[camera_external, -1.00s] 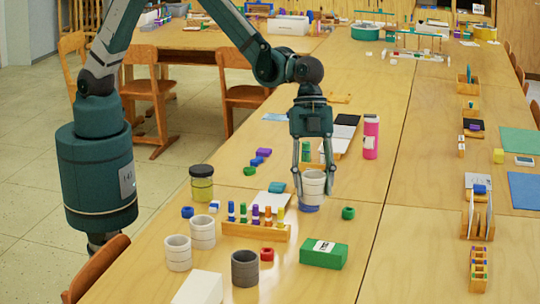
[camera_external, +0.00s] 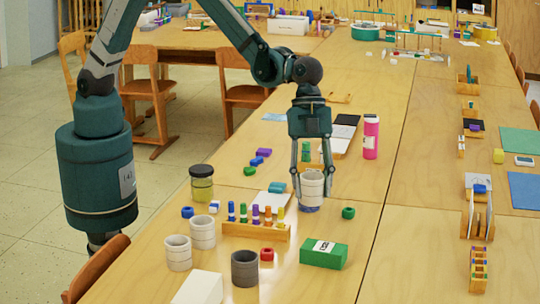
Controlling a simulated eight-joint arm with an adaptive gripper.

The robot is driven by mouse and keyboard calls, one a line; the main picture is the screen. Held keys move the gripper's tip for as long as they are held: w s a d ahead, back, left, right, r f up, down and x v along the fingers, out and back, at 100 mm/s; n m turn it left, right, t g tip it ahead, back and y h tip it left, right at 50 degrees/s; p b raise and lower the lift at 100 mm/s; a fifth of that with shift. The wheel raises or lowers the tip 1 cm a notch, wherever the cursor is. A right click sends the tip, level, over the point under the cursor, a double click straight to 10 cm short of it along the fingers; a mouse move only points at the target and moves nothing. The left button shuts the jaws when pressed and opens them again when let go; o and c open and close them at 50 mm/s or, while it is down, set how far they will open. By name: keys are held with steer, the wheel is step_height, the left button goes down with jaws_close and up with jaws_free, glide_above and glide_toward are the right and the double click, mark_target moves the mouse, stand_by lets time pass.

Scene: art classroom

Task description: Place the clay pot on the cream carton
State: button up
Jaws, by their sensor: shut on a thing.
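My gripper (camera_external: 312,190) points down in the middle of the table, its two fingers shut on a pale, banded clay pot (camera_external: 312,186). The pot is upright between the fingers. A blue patch (camera_external: 309,207) shows at the pot's foot; I cannot tell whether it is part of the pot or a separate thing under it. The cream carton (camera_external: 198,289) is a plain pale box at the front left, partly cut off by the bottom edge. It is well apart from my gripper, and its visible top is bare.
Two pale cups (camera_external: 178,254) and a dark grey cup (camera_external: 245,269) stand near the carton. A wooden rack (camera_external: 255,232) with coloured pegs, a green box (camera_external: 323,254) and a lidded jar (camera_external: 202,184) are nearby. A pink bottle (camera_external: 371,138) stands behind right.

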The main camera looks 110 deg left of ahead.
steer(key=s+d+r+p, duration=0.1)
steer(key=s+d+r, duration=0.15)
steer(key=d, duration=0.75)
steer(key=s+d+r+p, duration=0.1)
steer(key=s+d, duration=0.2)
steer(key=d, duration=0.8)
step_height(320, 180, up, 4)
steer(key=p, duration=0.2)
glide_above(201, 285)
steer(key=a, duration=0.2)
steer(key=shift+s+d+f, duration=0.15)
steer(key=shift+s+f, duration=0.05)
steer(key=shift+s, duration=0.1)
steer(key=shift+f+b, duration=0.45)
steer(key=shift+f, duration=2.65)
steer(key=shift+f+b, duration=0.3)
steer(key=shift+f, duration=1.6)
steer(key=shift+f, duration=0.1)
steer(key=o, duration=0.9)
